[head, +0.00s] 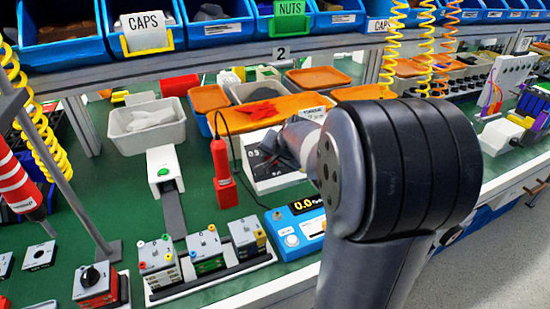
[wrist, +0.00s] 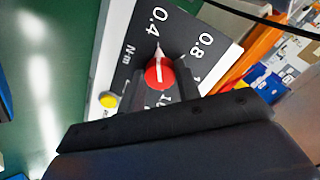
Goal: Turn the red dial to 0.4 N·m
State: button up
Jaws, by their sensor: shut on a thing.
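The red dial (wrist: 158,80) sits on a dark panel face (wrist: 178,28) marked 0.4, 0.8 and N·m in the wrist view. Its white pointer aims up, close to the 0.4 mark and left of 0.8. My gripper (wrist: 161,75) is shut on the dial, with one dark finger on each side of it. In the head view, my gripper (head: 278,150) is at the white box (head: 272,183) that carries this panel. The dial itself is hidden there behind my gripper and arm.
A yellow button (wrist: 108,101) is on the same panel. A red electric screwdriver (head: 222,172) stands left of the box. A blue unit with a display (head: 298,227) is in front. A grey bin (head: 147,125) and orange trays (head: 268,112) stand behind.

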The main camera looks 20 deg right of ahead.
jog(key=o, duration=1)
jog(key=shift+c, duration=0.2)
jog(key=p+v, duration=0.1)
jog(key=v, duration=0.9)
jog(key=shift+s+r+p, duration=0.25)
jog(key=shift+s+p, duration=0.05)
jog(key=b+x, duration=0.1)
jog(key=x, duration=0.9)
jog(key=shift+w+f+b, duration=0.3)
